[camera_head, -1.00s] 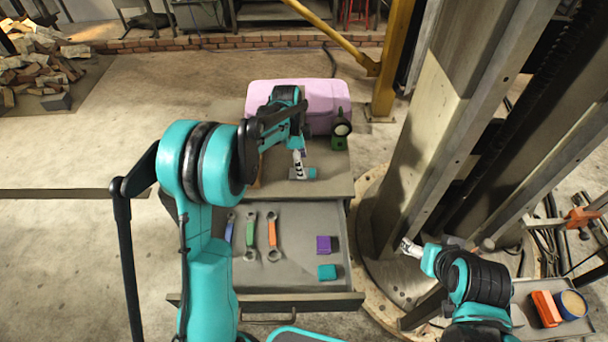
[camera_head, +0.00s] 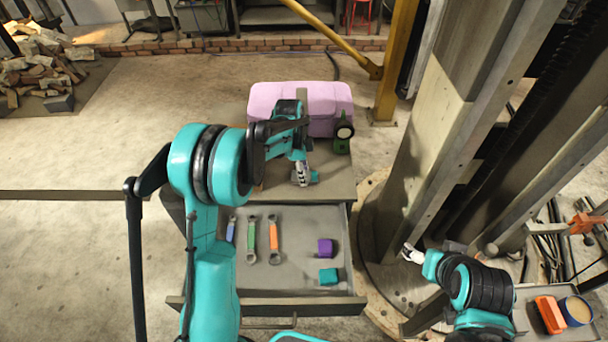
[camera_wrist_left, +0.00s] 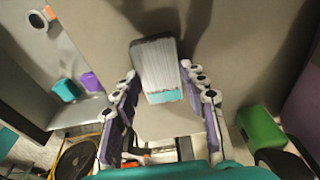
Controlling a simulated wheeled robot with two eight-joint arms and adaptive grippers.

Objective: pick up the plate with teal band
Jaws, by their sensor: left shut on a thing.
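The plate (camera_wrist_left: 155,62) is a grey block with a teal band (camera_wrist_left: 161,97) along its near end in the left wrist view. It lies between the fingers of my left gripper (camera_wrist_left: 160,75), which is shut on it. In the head view, the left gripper (camera_head: 302,176) points down over the cabinet top, and a bit of teal (camera_head: 314,177) shows beside its fingertips. Most of the plate is hidden there. My right gripper (camera_head: 411,254) is away to the right by the column, and its finger opening is not clear.
A pink case (camera_head: 325,103) and a green-and-black object (camera_head: 342,138) stand behind on the cabinet top. The open drawer (camera_head: 345,245) holds several wrenches, a purple block (camera_head: 325,248) and a teal block (camera_head: 328,277). The column (camera_head: 440,130) rises at right.

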